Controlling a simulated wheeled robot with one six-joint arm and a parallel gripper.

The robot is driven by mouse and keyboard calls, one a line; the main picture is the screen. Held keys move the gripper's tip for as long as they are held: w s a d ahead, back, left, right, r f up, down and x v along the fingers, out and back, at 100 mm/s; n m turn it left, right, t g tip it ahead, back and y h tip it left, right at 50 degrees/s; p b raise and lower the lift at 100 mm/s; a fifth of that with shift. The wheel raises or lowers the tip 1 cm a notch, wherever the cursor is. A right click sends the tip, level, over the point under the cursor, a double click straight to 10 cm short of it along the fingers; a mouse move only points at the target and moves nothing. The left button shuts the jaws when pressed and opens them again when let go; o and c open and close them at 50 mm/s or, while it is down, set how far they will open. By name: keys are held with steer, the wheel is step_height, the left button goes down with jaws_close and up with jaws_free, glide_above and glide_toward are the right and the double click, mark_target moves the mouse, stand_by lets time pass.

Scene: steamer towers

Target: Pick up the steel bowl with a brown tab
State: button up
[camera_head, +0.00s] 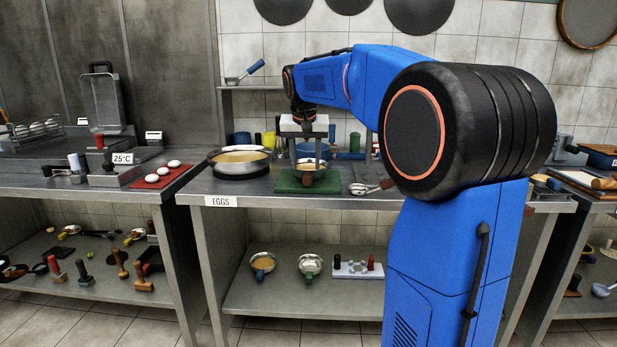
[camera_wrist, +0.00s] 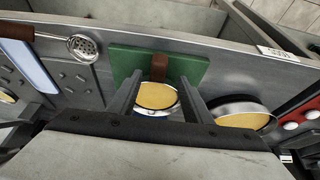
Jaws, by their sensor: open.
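The steel bowl with a brown tab (camera_wrist: 156,111) holds something yellow. Its brown tab (camera_wrist: 159,68) reaches over the green board (camera_wrist: 195,70). In the head view the bowl (camera_head: 311,163) is at the green board (camera_head: 285,184), with the tab towards the front. My gripper (camera_wrist: 161,84) is open above the bowl, one finger to each side of it in the wrist view. It also shows in the head view (camera_head: 305,158), pointing down. Whether the fingers touch the bowl cannot be told. The bowl's near side is partly hidden by my gripper in the wrist view.
A larger pan with yellow contents (camera_head: 240,170) stands left of the board. A slotted ladle with a brown handle (camera_head: 368,187) lies to the right. Cups and a blue container (camera_head: 312,151) stand behind. The counter's front edge is close to the board.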

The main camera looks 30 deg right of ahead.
mark_target(308, 173)
steer(key=shift+d+x, duration=0.15)
steer(key=shift+x, duration=1.55)
steer(key=shift+d+x, duration=0.15)
steer(key=shift+x, duration=1.55)
steer(key=shift+w+r, duration=0.15)
steer(key=shift+r, duration=0.05)
jaws_close()
